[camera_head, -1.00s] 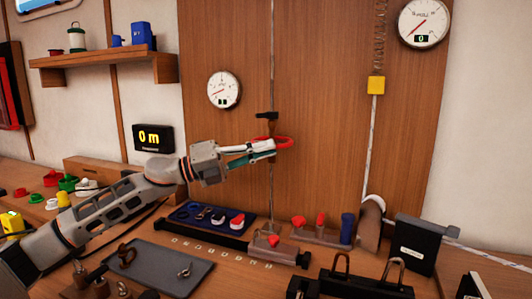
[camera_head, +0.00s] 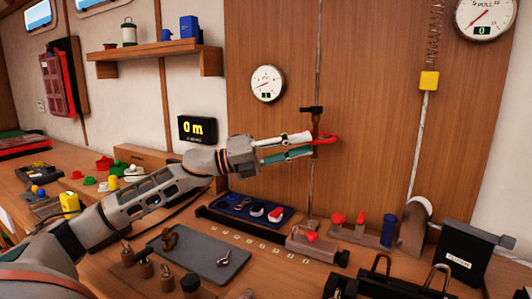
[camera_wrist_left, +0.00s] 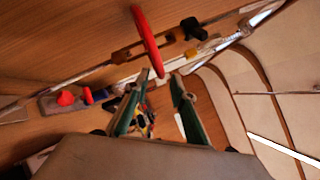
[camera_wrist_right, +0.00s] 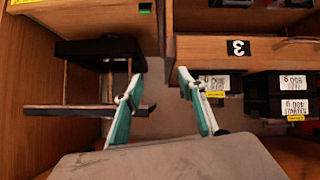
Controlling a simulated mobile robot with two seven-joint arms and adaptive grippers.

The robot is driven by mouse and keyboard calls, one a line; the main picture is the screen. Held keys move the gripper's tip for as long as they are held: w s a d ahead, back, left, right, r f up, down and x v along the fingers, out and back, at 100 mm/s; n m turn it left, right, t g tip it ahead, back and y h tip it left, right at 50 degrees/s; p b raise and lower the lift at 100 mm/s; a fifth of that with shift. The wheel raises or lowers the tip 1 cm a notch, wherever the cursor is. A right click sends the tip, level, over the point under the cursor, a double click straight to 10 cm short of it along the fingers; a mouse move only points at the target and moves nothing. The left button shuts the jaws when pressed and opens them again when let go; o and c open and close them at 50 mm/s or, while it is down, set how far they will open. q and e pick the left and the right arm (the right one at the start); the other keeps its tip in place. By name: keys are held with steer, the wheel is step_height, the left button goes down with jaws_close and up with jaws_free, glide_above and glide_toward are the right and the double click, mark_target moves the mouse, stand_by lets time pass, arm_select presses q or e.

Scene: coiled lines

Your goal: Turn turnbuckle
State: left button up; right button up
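The turnbuckle (camera_head: 316,131) hangs upright on a vertical line against the wood panel, below a black fitting (camera_head: 312,109).
A blue tray (camera_head: 213,206) of small parts and a block with a red knob (camera_head: 311,237) stand below on the bench. A grey mat (camera_head: 168,243) lies in front. Drawers (camera_wrist_right: 240,50) face my right wrist.

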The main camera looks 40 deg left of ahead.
arm_select(q)
steer(key=v, duration=1)
stand_by(0.3)
steer(key=shift+s, duration=0.1)
stand_by(0.5)
